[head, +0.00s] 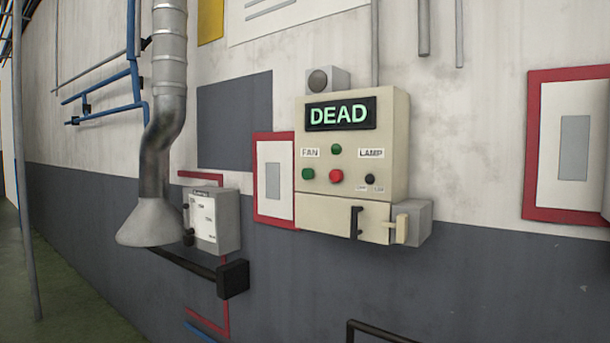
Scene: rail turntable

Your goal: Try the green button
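A cream control box (398,150) is mounted on the wall near the middle of the head view. Its display (340,114) reads "DEAD" in green letters. A green button (308,173) sits at the lower left of the box face, below the label "FAN". A second green round part (336,149) sits above a red button (336,176). A small black knob (370,180) is under the label "LAMP". A black handle (356,222) is on the lower front, and a cream lever (402,229) is at the lower right. Neither gripper shows.
A grey duct with a flared hood (152,222) hangs at the left. A grey box (214,222) with a white face is beside it, above a black bar end (233,279). A dark rail (380,332) shows at the bottom. Nothing blocks the button face.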

